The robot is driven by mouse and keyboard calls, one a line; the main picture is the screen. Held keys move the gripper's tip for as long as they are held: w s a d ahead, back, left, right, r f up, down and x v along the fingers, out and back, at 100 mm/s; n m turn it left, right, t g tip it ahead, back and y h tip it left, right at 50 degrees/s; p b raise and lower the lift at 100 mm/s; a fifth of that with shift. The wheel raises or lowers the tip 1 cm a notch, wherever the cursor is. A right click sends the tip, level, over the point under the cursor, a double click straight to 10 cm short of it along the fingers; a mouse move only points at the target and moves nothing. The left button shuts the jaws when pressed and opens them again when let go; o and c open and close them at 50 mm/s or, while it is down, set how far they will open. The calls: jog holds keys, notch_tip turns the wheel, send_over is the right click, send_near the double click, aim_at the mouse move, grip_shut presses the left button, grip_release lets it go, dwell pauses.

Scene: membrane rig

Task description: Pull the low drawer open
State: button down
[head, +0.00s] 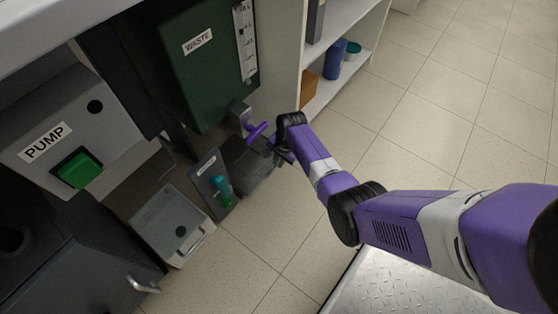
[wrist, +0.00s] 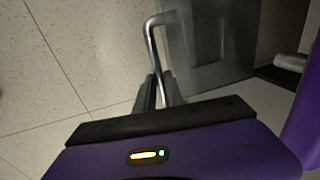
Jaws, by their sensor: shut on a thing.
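The low drawer (head: 252,172) shows in the head view as a grey box under the dark green waste tank, partly hidden by my wrist. Its grey front (wrist: 205,45) also shows in the wrist view. A bent metal bar handle (wrist: 150,45) runs down between the fingers of my gripper (wrist: 156,90). The gripper is shut on this handle. In the head view my gripper (head: 277,152) is low, at the right end of the drawer, and its fingertips are small and dark there.
A panel with a teal lever (head: 222,185) stands just left. A white lidded box (head: 172,226) sits on the floor. Open shelves (head: 340,40) stand behind. Tiled floor (head: 410,125) is clear to the right.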

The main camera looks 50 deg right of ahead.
jog(key=shift+s, duration=0.1)
jog(key=s+p, duration=1.2)
jog(key=s, duration=0.9)
jog(key=shift+s+d, duration=0.35)
jog(key=c, duration=1.5)
grip_release()
jog(key=shift+o, duration=0.2)
